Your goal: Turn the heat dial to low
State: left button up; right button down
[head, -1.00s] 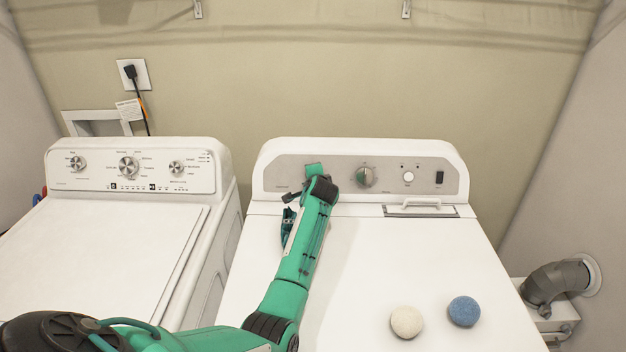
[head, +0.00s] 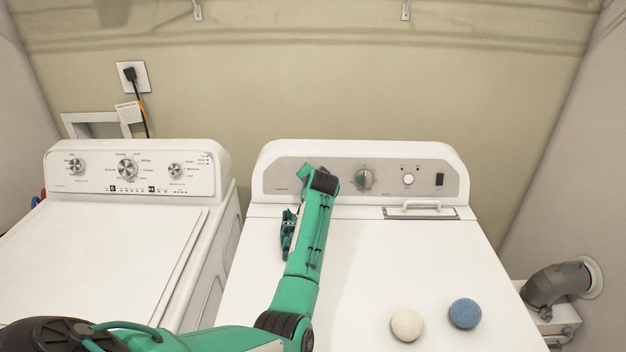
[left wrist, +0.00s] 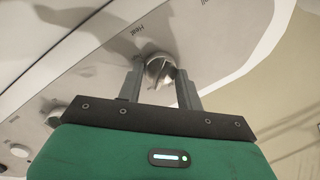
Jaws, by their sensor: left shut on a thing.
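The heat dial (left wrist: 158,69) is a small grey knob on the dryer's panel, with the label "Heat" beside it in the left wrist view. My left gripper (left wrist: 159,76) has one finger on each side of the dial and is shut on it. In the head view my left wrist and forearm cover the dial and the fingertips. Which setting the dial points to cannot be read. My right gripper is in neither view.
The dryer (head: 385,270) has a larger dial (head: 364,179), a round button (head: 408,179) and a black switch (head: 439,179) to the right. A white ball (head: 407,324) and a blue ball (head: 464,313) lie on its top. The washer (head: 100,255) stands at left.

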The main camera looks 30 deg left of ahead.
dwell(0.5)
pick_arm(q)
jog(key=o, duration=1)
jog(key=p+v, duration=1.2)
jog(key=v, duration=0.1)
jog(key=shift+s+d+r+p, duration=0.2)
jog(key=shift+s+p, duration=0.05)
jog(key=shift+p, duration=0.05)
